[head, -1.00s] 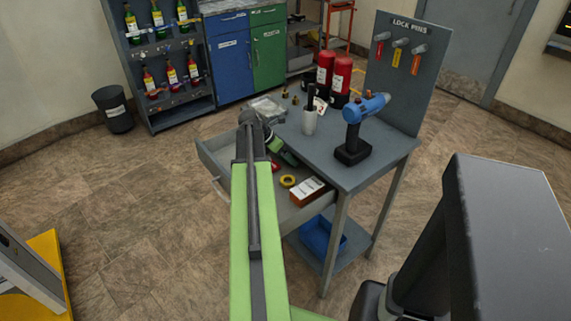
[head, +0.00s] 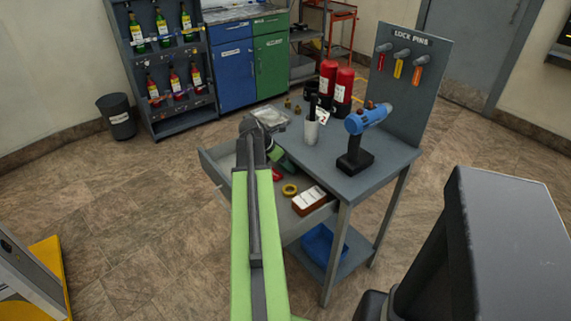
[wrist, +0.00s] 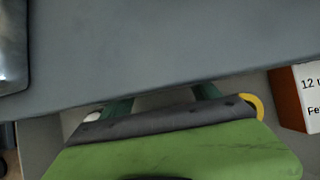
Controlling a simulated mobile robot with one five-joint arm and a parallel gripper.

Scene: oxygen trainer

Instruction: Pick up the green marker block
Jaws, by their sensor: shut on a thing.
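My gripper (head: 285,161) reaches into the open drawer (head: 210,172) of the grey workbench, close to the front edge of its top. In the wrist view my two dark green fingers (wrist: 163,100) stand apart, and their tips are hidden beyond the bench-top edge. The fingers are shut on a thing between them. The green marker block cannot be made out apart from my own green parts, and the grip on it is hidden.
The drawer holds a yellow ring (head: 289,189), a red item (head: 277,174) and a brown-and-white box (head: 309,201). A blue drill (head: 366,130), a white cup (head: 311,132) and red cylinders (head: 343,85) stand on the bench top (head: 338,181). Open floor lies to the left.

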